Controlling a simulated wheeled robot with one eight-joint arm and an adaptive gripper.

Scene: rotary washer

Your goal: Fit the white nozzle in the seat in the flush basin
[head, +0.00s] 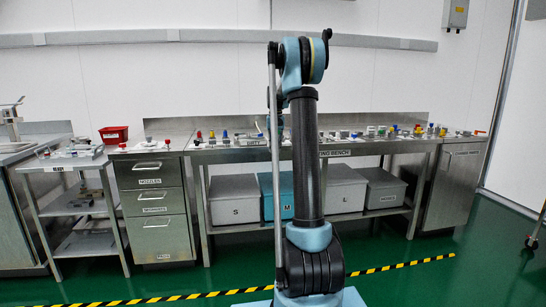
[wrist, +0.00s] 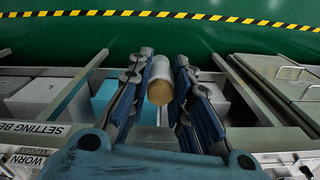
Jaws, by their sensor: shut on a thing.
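My gripper (wrist: 163,66) is shut on a short cylinder in the wrist view. The cylinder, which looks like the white nozzle (wrist: 161,67), has a white body and a tan or brass-coloured end facing the camera. It sits between the two blue-and-grey fingers. In the head view my arm stands in front of the bench and mostly hides the gripper, and the nozzle cannot be made out. I cannot pick out the flush basin or its seat for sure in either view.
A steel bench (head: 385,146) carries small coloured parts, with lidded boxes (head: 235,200) below. Striped floor tape (head: 400,265) crosses clear green floor.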

